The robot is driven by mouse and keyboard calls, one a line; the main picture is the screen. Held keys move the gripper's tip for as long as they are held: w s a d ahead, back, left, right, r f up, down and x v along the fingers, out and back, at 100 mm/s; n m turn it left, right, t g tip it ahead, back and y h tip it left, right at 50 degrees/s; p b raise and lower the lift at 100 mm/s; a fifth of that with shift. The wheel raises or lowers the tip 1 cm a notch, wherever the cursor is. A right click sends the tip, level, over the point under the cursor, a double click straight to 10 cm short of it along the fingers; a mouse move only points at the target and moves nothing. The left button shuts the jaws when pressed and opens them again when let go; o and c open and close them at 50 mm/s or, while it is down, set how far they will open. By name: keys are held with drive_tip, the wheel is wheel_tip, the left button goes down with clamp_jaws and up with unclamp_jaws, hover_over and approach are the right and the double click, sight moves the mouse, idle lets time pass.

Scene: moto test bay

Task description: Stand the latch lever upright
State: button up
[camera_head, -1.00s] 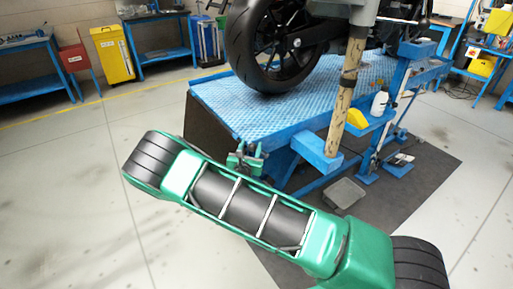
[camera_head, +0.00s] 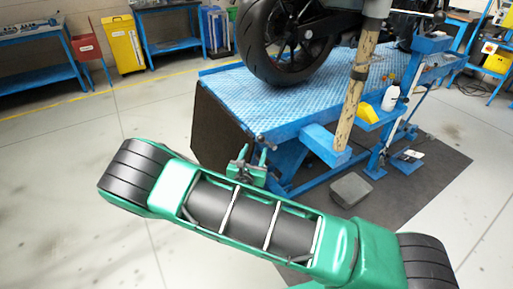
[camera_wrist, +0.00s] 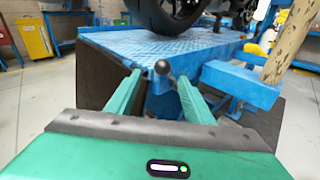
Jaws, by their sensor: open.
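The latch lever shows in the wrist view as a dark round knob (camera_wrist: 162,68) at the end corner of the blue lift table (camera_wrist: 110,40). Its shaft is mostly hidden, so I cannot tell its tilt. My gripper (camera_wrist: 159,77) is open, with one green finger on each side of the knob in the picture. I see no contact, and the depth between them is unclear. In the head view my gripper (camera_head: 252,162) is by the near end of the lift table (camera_head: 225,85), and the lever cannot be made out clearly there.
A motorcycle wheel (camera_head: 285,45) stands on the table. A blue side bracket (camera_head: 325,145) and a worn wooden post (camera_head: 358,90) are to the right. A grey block (camera_head: 350,190) lies on the dark mat. The floor at left is clear.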

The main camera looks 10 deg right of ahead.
drive_tip(key=shift+s+a, duration=0.2)
drive_tip(key=shift+s, duration=0.15)
